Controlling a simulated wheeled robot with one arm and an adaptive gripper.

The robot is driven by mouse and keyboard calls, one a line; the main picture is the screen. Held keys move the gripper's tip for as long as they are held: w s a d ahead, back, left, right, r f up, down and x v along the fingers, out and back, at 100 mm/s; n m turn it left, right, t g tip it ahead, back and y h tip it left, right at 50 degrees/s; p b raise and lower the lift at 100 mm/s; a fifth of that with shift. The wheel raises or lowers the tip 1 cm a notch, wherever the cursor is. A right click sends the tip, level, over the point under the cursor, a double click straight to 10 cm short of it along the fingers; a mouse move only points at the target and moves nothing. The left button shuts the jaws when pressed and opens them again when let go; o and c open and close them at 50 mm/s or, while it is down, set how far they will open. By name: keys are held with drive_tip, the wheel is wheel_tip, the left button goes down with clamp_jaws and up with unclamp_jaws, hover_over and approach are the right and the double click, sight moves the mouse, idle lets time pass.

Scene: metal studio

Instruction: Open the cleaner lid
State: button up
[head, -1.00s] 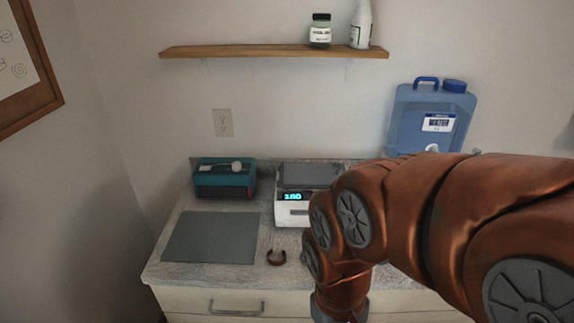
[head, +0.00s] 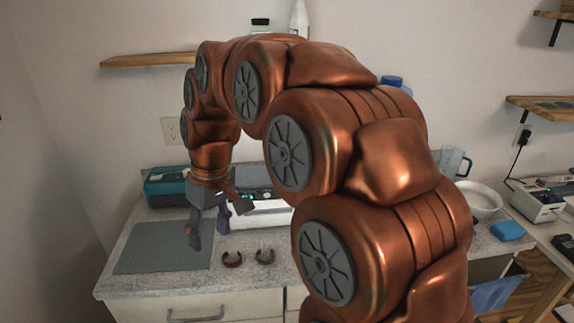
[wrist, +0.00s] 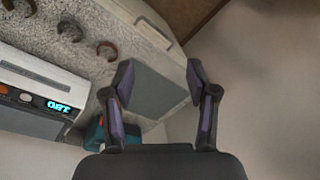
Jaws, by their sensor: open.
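The cleaner (head: 270,217) is a white box with a lit blue display, on the counter against the wall. My arm hides much of it in the head view. My gripper (head: 209,232) is open and empty, pointing down above the counter, left of the cleaner. In the wrist view, the gripper (wrist: 160,80) has its fingers spread over the mat, apart from the cleaner.
A grey mat (head: 150,258) lies at the counter's left. A teal box (head: 163,187) stands behind it. Rings (head: 232,261) lie near the front edge. A white bowl (head: 482,205) and a blue block (head: 507,231) are at the right. A shelf (head: 140,61) hangs above.

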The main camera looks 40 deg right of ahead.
drive_tip(key=w+d+r+t+b, duration=0.2)
drive_tip(key=w+d, duration=1.1)
drive_tip(key=d, duration=0.4)
drive_tip(key=w+d+f+t+h+b, duration=0.1)
drive_tip(key=d+f+t, duration=0.15)
drive_tip(key=d, duration=1.95)
drive_tip(key=shift+p+x, duration=1)
drive_tip(key=shift+x, duration=2.8)
drive_tip(key=shift+w, duration=0.1)
clamp_jaws()
